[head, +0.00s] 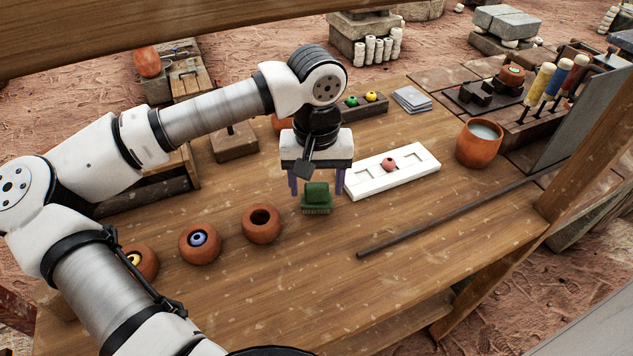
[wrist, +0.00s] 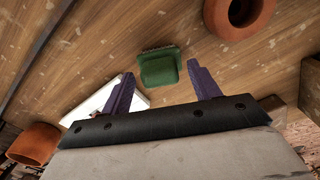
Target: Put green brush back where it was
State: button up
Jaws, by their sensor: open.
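The green brush (head: 317,198) stands on the wooden table with its bristles down, in front of the white tray. In the wrist view the brush (wrist: 160,67) shows beyond and between my fingertips. My gripper (head: 317,187) has two purple fingers and is open above and just behind the brush, one finger to each side. In the wrist view the gripper's fingers (wrist: 158,80) are spread apart with nothing between their tips. I cannot tell the exact height of the fingers above the brush.
The white tray (head: 420,177) holds a small red piece (head: 389,164). Several clay pots, including an empty one (head: 261,223), line the left front. A dark rod (head: 430,226) lies at the right. A clay cup (head: 478,145) stands behind it. The front middle of the table is clear.

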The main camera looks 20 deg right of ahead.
aim_at(317, 185)
notch_tip(317, 185, up, 11)
jog(key=shift+r, duration=0.2)
dwell(0.6)
